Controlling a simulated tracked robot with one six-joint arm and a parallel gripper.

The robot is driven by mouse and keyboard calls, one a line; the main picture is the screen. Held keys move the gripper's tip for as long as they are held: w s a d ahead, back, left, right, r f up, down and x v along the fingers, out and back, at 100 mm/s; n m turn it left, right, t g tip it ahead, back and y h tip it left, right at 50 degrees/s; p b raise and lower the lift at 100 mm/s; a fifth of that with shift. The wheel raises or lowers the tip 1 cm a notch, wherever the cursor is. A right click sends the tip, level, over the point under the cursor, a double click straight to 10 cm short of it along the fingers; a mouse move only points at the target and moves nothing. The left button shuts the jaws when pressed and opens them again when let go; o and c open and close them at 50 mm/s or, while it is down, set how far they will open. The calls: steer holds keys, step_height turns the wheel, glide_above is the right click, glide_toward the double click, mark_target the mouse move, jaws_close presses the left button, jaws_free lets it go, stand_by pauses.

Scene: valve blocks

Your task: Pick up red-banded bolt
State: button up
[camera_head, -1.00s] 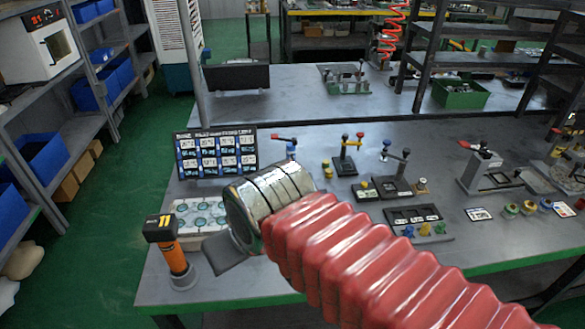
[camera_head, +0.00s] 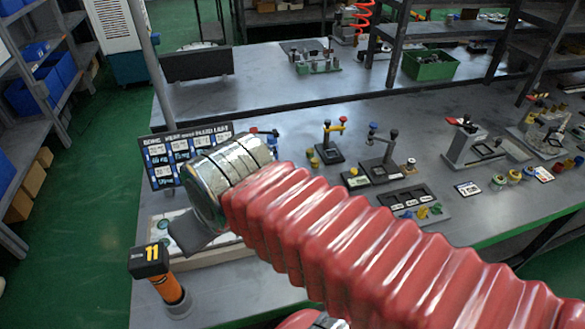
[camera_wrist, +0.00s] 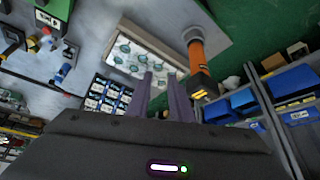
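I cannot pick out a red-banded bolt for certain in either view. Small blue and yellow pieces (camera_head: 423,212) lie at the front of a dark slotted tray (camera_head: 408,197) on the bench, and small banded spools (camera_head: 500,182) stand farther right. My gripper (camera_head: 200,238) is over the bench's left end, partly hidden behind my arm in the head view. In the wrist view my gripper (camera_wrist: 161,76) shows two fingers apart with nothing between them. A white tray with round green-rimmed spots (camera_wrist: 132,56) is beyond the fingertips.
An orange post with a black cap marked 11 (camera_head: 160,275) stands at the bench's left front, close to my gripper. A label board (camera_head: 165,160) stands behind. Valve stands (camera_head: 380,160) fill the middle. A green bin (camera_head: 430,65) is farther back. Bare bench lies toward the front right.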

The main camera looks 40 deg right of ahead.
steer(key=w+d+f+g, duration=0.1)
steer(key=w+d, duration=0.6)
steer(key=d, duration=0.3)
steer(key=w+d+g, duration=0.1)
steer(key=w+d, duration=0.7)
steer(key=d, duration=0.1)
steer(key=d+f, duration=0.5)
steer(key=d, duration=0.6)
steer(key=w+d+f+m, duration=0.1)
steer(key=d+f, duration=0.4)
steer(key=d, duration=0.7)
steer(key=shift+d+f, duration=0.25)
steer(key=shift+f, duration=0.05)
steer(key=shift+f, duration=0.1)
